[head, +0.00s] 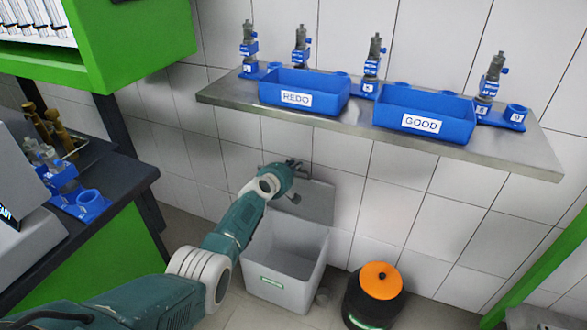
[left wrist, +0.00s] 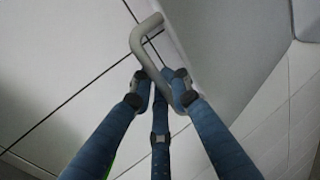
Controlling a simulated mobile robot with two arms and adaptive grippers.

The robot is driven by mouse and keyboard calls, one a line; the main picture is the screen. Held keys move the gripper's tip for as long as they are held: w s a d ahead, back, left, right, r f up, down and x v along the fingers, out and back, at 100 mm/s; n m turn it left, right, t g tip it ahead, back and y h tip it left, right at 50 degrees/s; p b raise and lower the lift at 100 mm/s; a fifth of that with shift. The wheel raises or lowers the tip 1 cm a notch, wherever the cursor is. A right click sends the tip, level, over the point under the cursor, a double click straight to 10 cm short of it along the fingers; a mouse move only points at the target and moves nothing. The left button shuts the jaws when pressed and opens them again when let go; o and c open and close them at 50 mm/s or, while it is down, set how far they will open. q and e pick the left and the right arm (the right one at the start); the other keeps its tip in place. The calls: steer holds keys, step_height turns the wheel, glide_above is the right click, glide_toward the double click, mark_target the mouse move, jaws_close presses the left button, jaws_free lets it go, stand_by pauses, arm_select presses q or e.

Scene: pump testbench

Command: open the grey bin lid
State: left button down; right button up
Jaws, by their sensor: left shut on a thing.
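The grey bin (head: 280,289) stands on the floor against the tiled wall, with a small green label on its front. Its lid (head: 318,203) is raised steeply at the back of the bin, and the inside of the bin shows. My left gripper (head: 297,171) is at the upper left edge of the lid. In the left wrist view, the fingers of my left gripper (left wrist: 163,88) are closed around the bent grey handle (left wrist: 147,42) on the lid (left wrist: 215,45). My right gripper is not in view.
An orange-and-black round container (head: 379,281) stands right of the bin. A steel shelf (head: 225,92) above holds blue REDO (head: 325,87) and GOOD (head: 400,123) trays and several pumps on blue stands. A dark bench (head: 128,178) is on the left.

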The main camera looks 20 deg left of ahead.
arm_select(q)
steer(key=shift+f, duration=0.15)
steer(key=c, duration=1.7)
jaws_free()
steer(key=shift+c, duration=0.2)
steer(key=shift+d, duration=0.1)
steer(key=v, duration=1.2)
